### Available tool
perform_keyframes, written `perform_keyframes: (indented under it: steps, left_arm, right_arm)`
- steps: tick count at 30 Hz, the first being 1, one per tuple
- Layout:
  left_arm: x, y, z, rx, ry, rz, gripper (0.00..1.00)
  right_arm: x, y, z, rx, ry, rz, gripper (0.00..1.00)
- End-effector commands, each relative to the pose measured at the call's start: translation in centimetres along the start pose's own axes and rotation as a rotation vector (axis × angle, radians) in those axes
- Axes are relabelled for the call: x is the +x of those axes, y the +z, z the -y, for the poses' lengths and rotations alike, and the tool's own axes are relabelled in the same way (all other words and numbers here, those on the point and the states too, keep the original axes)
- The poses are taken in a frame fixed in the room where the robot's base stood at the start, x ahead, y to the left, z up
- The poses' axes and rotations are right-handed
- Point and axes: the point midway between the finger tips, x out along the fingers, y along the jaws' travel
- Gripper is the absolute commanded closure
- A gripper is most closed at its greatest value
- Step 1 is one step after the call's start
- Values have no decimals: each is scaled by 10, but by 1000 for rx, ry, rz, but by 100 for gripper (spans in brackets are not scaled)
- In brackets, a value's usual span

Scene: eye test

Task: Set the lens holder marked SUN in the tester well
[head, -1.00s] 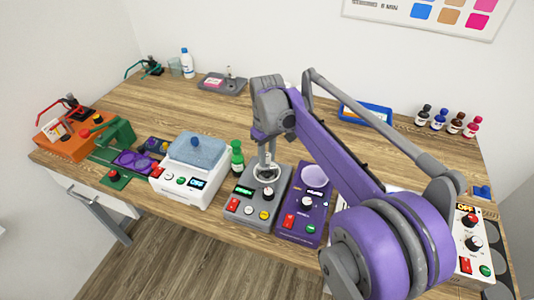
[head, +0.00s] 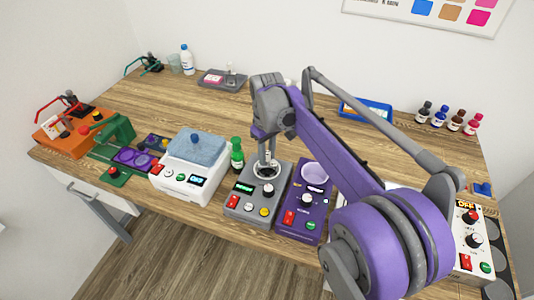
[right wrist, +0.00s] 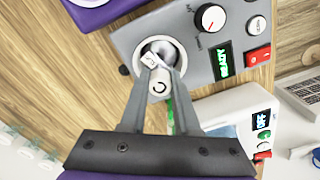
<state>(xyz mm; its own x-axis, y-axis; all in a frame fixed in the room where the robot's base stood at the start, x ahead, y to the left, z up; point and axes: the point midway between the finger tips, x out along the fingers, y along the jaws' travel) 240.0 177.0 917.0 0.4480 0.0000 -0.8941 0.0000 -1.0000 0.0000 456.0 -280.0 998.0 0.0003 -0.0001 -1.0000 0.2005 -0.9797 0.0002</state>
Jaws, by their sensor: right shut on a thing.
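The grey tester (head: 240,205) stands near the table's front edge, with a round well (head: 258,178) at its back, a lit green display, a knob and a red switch. My right gripper (head: 266,165) points down over the well and is shut on a small white piece, probably the lens holder (right wrist: 159,88). In the right wrist view the piece sits between the fingers, with a dark ring-like mark; I cannot read SUN on it. The fingertips (right wrist: 157,66) overlap the well's opening, and I cannot tell how deep the piece is. My left gripper is not seen.
A purple device (head: 297,207) stands close right of the tester. A green bottle (head: 237,157) and a white device with a blue lid (head: 195,150) stand to its left. A grey tray (head: 210,82) and a blue tray (head: 350,112) lie behind. The table's middle back is clear.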

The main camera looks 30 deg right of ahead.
Motion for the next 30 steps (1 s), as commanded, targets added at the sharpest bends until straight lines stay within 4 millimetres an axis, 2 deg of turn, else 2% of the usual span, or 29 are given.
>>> perform_keyframes:
  steps: [5,6,11,17,21,30]
  left_arm:
    - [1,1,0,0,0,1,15]
    - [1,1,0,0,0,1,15]
    - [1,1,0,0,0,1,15]
    - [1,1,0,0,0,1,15]
    - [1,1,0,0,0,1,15]
    - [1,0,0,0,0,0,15]
  right_arm:
    - [3,0,0,0,0,0,100]
    - [2,0,0,0,0,0,65]
    - [2,0,0,0,0,0,36]
    - [2,0,0,0,0,0,35]
    - [2,0,0,0,0,0,15]
    - [2,0,0,0,0,0,15]
